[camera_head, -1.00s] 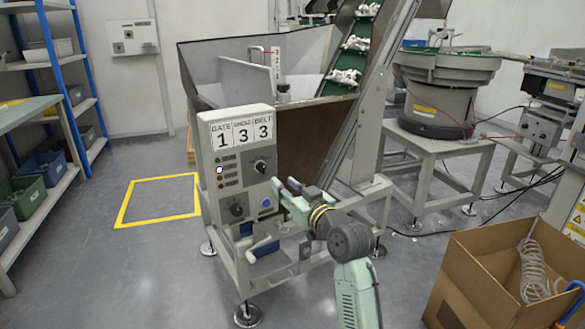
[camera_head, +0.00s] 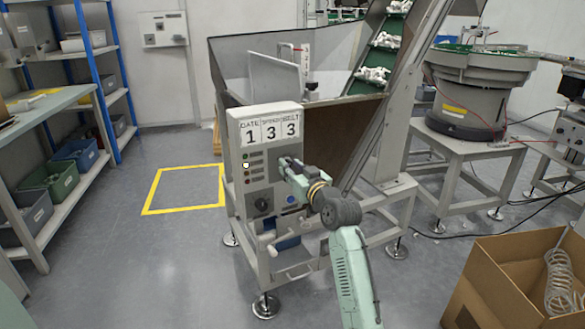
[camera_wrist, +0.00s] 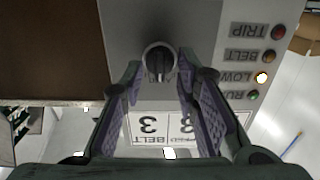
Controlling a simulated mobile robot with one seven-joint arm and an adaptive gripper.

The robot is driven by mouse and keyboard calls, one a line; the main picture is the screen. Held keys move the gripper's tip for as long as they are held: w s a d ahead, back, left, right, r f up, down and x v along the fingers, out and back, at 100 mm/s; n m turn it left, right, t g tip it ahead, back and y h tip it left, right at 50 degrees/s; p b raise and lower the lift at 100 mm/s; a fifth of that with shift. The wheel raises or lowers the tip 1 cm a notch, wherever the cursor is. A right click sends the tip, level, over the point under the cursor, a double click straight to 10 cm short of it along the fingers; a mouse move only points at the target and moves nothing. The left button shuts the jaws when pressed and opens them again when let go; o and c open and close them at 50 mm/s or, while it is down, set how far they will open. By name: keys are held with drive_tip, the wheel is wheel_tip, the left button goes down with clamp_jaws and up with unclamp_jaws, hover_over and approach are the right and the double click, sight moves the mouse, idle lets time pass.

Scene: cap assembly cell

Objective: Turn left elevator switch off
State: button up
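The elevator's grey control panel (camera_head: 245,180) shows a card reading 1, 3, 3 and two round dark switches. The upper switch is hidden behind my gripper (camera_head: 284,164) in the head view. In the wrist view a dark round switch (camera_wrist: 158,62) with a raised grip bar, upright in the picture, lies between the fingertips of my gripper (camera_wrist: 158,82). The fingers are apart, with gaps showing on both sides of the switch; I cannot tell whether they touch it. The lower switch (camera_head: 262,205) is clear of my gripper.
Indicator lamps line the panel; the LOW lamp (camera_wrist: 261,78) glows white. A cardboard box (camera_head: 490,290) stands at the lower right and a shelf rack (camera_head: 85,95) at the left. Marked floor (camera_head: 185,190) between them is free.

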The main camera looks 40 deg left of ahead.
drive_tip(key=shift+c, duration=0.5)
clamp_jaws()
drive_tip(key=shift+f+b, duration=0.1)
drive_tip(key=shift+b, duration=0.25)
drive_tip(key=shift+s+n+b, duration=0.15)
drive_tip(key=shift+n+b, duration=4.25)
drive_tip(key=shift+b, duration=0.05)
